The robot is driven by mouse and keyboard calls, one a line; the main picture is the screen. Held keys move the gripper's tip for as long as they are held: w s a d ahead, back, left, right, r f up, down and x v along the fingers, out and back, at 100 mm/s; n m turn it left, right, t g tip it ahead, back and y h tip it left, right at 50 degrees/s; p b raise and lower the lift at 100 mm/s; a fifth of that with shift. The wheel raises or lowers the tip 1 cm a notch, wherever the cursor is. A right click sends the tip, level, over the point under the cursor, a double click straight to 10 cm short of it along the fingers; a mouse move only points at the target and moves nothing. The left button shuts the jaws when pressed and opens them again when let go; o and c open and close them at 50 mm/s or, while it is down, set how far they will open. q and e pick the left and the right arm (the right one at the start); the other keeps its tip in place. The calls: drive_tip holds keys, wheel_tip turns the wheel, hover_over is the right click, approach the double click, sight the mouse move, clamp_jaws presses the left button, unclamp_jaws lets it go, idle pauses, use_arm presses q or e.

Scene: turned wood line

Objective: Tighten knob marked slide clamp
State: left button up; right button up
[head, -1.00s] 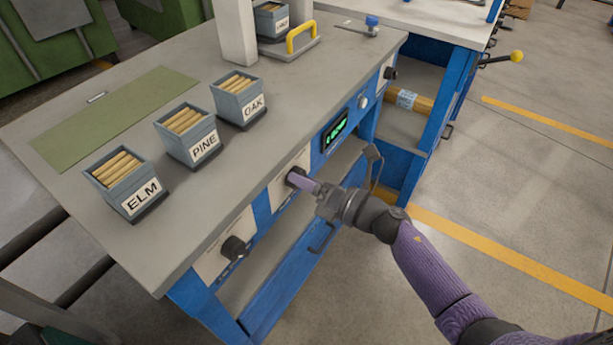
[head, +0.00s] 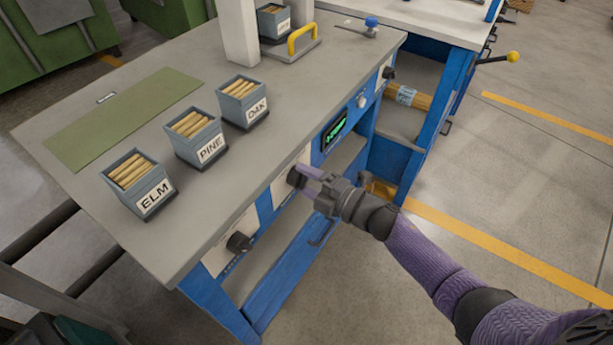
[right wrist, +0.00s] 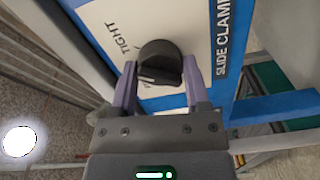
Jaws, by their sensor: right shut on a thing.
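The slide clamp knob is black and round with a pale pointer line. It shows in the right wrist view (right wrist: 160,65) on a white plate (right wrist: 115,25) lettered SLIDE CLAMP and TIGHT. In the head view this knob (head: 295,178) sits on the bench's front panel. My right gripper (head: 306,178) reaches it from the right. In the right wrist view its two lilac fingers (right wrist: 158,85) stand on either side of the knob, shut on it. The pointer line points left and slightly down in that view. My left gripper is not in view.
A second black knob (head: 238,242) is on the same front panel, nearer the front. A green-lit display (head: 335,131) is farther along. Boxes marked ELM (head: 140,185), PINE (head: 197,138) and OAK (head: 243,103) stand on the bench top (head: 90,160). Clear floor lies right.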

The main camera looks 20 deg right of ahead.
drive_tip(key=shift+m, duration=0.8)
drive_tip(key=o, duration=1.3)
drive_tip(key=shift+d, duration=0.1)
drive_tip(key=p+v, duration=0.2)
drive_tip(key=v, duration=0.7)
drive_tip(key=shift+s+d+p, duration=0.25)
drive_tip(key=shift+s+p, duration=0.1)
